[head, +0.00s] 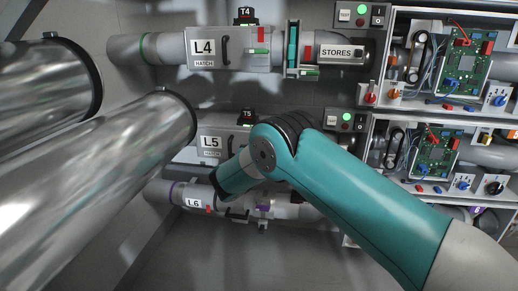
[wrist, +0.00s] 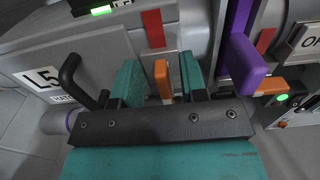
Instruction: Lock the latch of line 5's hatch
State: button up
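The L5 hatch (head: 210,143) is a grey box on the middle line in the head view, partly behind my arm. In the wrist view its label (wrist: 44,78) and a black bar handle (wrist: 75,80) are at the left. An orange latch (wrist: 162,78) stands roughly upright below a red strip (wrist: 153,28). My gripper (wrist: 160,88) is open, with one teal finger on each side of the latch and small gaps between. The latch's lower end is hidden behind the gripper body. In the head view my gripper is hidden behind my arm.
A purple plate (wrist: 243,65) stands just right of my fingers, with another red strip (wrist: 265,40) and an orange piece (wrist: 270,87) beside it. The L4 hatch (head: 205,50) is above and the L6 line (head: 192,198) below. Large metal pipes (head: 110,140) fill the left.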

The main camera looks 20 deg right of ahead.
jog(key=shift+w+d, duration=0.3)
jog(key=shift+w, duration=0.3)
grip_shut()
jog(key=shift+s+d+f+m+b, duration=0.2)
jog(key=shift+d+f+m+b, duration=0.35)
jog(key=shift+m, duration=2.4)
jog(key=shift+s+d+f+m+b, duration=0.3)
jog(key=shift+m+b, duration=0.45)
jog(key=shift+m, duration=2.15)
jog(key=shift+s+d+f+m+b, duration=0.1)
jog(key=shift+d+f+m+b, duration=0.35)
jog(key=shift+m, duration=2.5)
jog(key=shift+a, duration=0.15)
